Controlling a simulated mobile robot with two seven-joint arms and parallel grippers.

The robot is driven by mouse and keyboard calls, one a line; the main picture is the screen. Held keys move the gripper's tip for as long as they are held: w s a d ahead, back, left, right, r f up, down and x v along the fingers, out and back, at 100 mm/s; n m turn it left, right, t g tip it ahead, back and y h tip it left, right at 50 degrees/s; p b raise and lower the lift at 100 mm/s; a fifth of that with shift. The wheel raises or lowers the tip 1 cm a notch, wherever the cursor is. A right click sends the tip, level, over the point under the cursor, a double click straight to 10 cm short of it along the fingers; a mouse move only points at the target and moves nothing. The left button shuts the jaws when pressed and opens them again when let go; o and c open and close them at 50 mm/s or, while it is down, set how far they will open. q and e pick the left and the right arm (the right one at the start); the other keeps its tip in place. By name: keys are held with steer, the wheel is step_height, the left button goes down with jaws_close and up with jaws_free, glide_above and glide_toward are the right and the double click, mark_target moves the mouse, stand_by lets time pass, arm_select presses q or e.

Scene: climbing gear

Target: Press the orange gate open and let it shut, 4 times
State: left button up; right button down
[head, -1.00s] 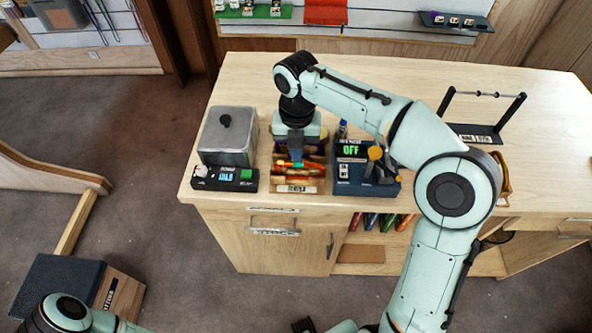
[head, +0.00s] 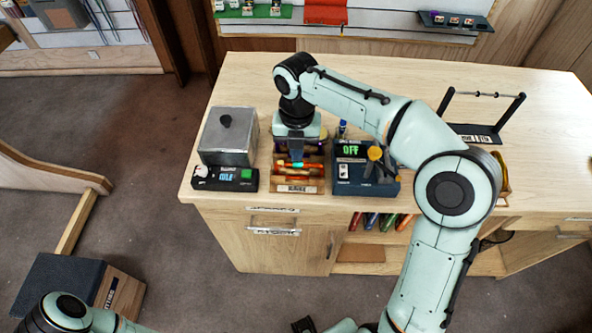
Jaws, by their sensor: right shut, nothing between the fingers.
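My right gripper (head: 297,163) points down over a wooden rack (head: 298,188) near the front edge of the counter. Its fingers are shut with nothing between them. Orange and red pieces (head: 290,181) lie in the rack just under and around the fingertips. The orange gate cannot be told apart from these pieces at this size, and the hand partly covers them. I cannot tell whether the fingertips touch the gate or whether it is open. Part of my left arm shows at the bottom left, but its gripper is not in view.
A grey metal box with a black knob (head: 228,138) stands left of the rack. A dark blue device reading OFF (head: 350,172), with a yellow knob, stands right of it. A black stand with a bar (head: 478,132) is farther right. The counter's back (head: 400,75) is clear.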

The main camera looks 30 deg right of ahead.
arm_select(q)
steer(key=shift+f, duration=0.1)
arm_select(e)
steer(key=shift+f, duration=0.2)
steer(key=shift+f+b, duration=0.55)
steer(key=shift+f, duration=0.6)
steer(key=shift+w+r+p, duration=0.1)
steer(key=shift+r+p, duration=1.7)
steer(key=shift+r, duration=0.75)
steer(key=shift+r+p, duration=0.7)
steer(key=shift+r, duration=0.4)
arm_select(q)
steer(key=w+r, duration=0.3)
steer(key=r, duration=0.2)
steer(key=shift+w, duration=0.3)
arm_select(e)
steer(key=shift+f, duration=0.1)
arm_select(q)
steer(key=shift+s, duration=0.15)
arm_select(e)
steer(key=shift+m, duration=0.3)
